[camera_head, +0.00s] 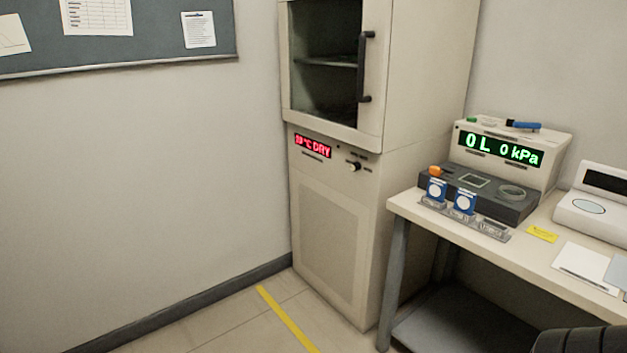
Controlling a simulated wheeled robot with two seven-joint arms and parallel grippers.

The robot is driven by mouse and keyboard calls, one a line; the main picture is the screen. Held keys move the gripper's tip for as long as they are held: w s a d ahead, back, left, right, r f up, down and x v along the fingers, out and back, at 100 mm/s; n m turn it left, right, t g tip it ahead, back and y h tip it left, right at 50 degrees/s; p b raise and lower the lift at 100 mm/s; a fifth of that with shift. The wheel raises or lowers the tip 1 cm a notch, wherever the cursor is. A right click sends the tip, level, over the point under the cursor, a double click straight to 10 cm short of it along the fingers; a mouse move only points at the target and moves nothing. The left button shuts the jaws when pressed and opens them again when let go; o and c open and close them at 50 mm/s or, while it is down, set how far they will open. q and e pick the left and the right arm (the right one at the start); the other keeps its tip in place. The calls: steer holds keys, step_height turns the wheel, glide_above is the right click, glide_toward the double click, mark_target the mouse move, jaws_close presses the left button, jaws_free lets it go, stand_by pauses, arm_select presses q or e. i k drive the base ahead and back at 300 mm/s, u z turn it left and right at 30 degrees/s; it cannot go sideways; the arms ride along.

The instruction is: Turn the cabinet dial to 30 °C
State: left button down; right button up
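The tall beige cabinet (335,220) stands in the corner against the back wall. Its dial (354,167) is a small dark knob with a light mark, on the panel below the glass door. Left of the dial, a red lit display (312,146) shows a temperature in °C, too small to read surely, followed by "DRY". The cabinet door (325,60) with its black vertical handle (365,67) looks shut. Neither of my grippers is in view.
A table (404,205) right of the cabinet holds a device with a green display (500,149) reading "0L 0kPa", blue-white round items (464,202) and a white instrument (596,200). A dark rounded shape is at the bottom right. Floor before the cabinet is clear, with a yellow line (286,318).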

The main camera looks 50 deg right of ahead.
mark_target(355, 167)
steer(key=i, duration=1.3)
steer(key=z, duration=0.6)
steer(key=i, duration=2)
steer(key=z, duration=2)
steer(key=i, duration=0.85)
steer(key=z, duration=0.8)
